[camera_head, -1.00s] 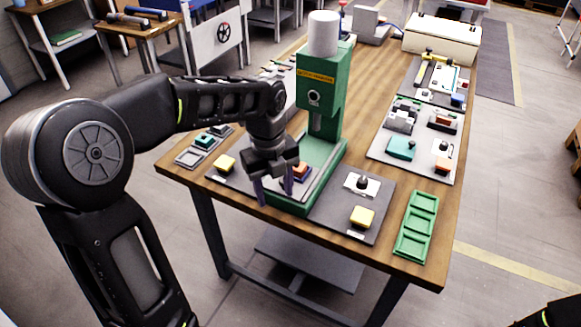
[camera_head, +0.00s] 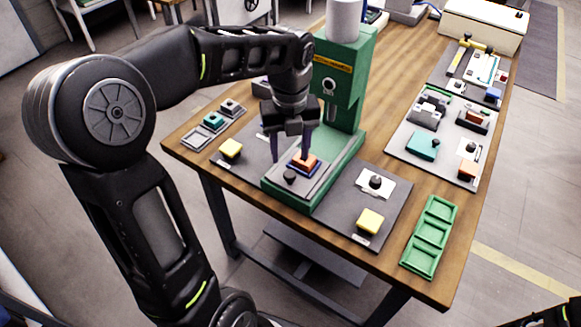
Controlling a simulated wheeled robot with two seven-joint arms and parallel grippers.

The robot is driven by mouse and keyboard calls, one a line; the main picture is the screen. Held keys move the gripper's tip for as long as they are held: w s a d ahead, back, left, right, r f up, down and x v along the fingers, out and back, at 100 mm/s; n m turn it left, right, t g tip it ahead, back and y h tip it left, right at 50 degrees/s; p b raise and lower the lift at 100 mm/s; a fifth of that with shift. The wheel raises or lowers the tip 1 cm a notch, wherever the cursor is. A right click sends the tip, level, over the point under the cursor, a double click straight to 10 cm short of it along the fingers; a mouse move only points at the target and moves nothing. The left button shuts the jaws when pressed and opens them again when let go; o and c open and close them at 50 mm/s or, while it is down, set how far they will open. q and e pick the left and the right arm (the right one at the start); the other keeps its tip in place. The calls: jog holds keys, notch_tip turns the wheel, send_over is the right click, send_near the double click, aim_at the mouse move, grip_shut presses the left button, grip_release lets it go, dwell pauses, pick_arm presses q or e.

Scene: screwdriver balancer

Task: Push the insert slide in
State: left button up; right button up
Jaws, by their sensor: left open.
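A green press (camera_head: 344,85) stands on the wooden table with its green base reaching toward me. On the base lies a grey insert slide (camera_head: 314,180) with a round black knob (camera_head: 290,176) at its front end. An orange block on a blue plate (camera_head: 302,163) sits on the slide behind the knob. My left gripper (camera_head: 290,156) is open, fingers pointing down, above the slide. One finger shows by the orange block and the other left of the slide; I cannot tell whether either touches. My right gripper is out of view.
Yellow buttons flank the press, left (camera_head: 231,149) and right (camera_head: 370,221). A black knob on a white plate (camera_head: 376,184) is at the right. A green three-pocket tray (camera_head: 431,237) lies at the front right. Panels with small parts (camera_head: 424,145) fill the right side.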

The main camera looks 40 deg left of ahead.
aim_at(290, 173)
pick_arm(q)
notch_tip(290, 173, down, 7)
jog(key=shift+r, duration=0.15)
jog(key=shift+c, duration=0.5)
grip_shut()
dwell(1.0)
